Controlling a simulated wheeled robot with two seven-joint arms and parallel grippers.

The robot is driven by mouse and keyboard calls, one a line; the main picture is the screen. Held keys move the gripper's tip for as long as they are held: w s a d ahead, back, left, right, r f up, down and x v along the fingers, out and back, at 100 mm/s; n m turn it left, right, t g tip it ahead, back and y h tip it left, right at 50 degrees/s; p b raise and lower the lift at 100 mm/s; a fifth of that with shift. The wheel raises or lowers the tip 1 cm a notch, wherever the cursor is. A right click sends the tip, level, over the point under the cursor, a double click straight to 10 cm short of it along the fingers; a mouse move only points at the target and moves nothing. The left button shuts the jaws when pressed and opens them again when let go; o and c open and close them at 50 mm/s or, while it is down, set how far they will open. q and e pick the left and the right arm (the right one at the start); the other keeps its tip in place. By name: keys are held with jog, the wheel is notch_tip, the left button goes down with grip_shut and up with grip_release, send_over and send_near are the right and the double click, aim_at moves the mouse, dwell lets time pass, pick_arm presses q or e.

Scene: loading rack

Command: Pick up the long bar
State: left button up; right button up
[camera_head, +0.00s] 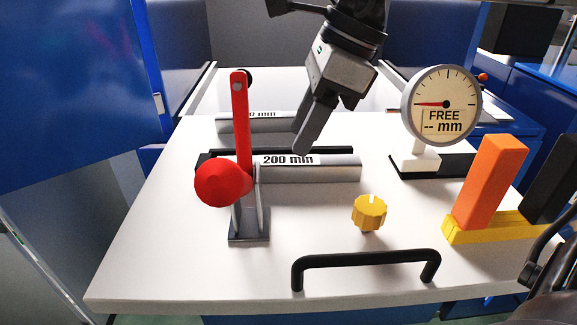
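A grey bar marked "200 mm" (330,172) lies across the white table in front of a black strip. A second grey bar (235,126) lies farther back; its label is partly hidden and reads only "0 mm" at its end. I cannot tell from the labels which is the long bar. My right gripper (303,148) comes down from the top, its visible fingertip in front of the rear bar's right part and just above the 200 mm bar in the picture. Its finger gap does not show clearly.
A red lever with a red ball (220,183) stands left, overlapping the 200 mm bar's left end. A yellow knob (369,211), black handle (365,259), dial gauge reading "FREE" (441,105) and orange block (490,181) are also on the table (170,255). The front left is clear.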

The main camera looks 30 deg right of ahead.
aim_at(288, 160)
jog(key=x, duration=0.4)
jog(key=shift+d+p, duration=0.15)
jog(key=shift+p, duration=0.15)
jog(key=shift+w+f, duration=0.1)
jog(key=shift+f, duration=0.35)
jog(key=c, duration=0.8)
jog(key=shift+r, duration=0.15)
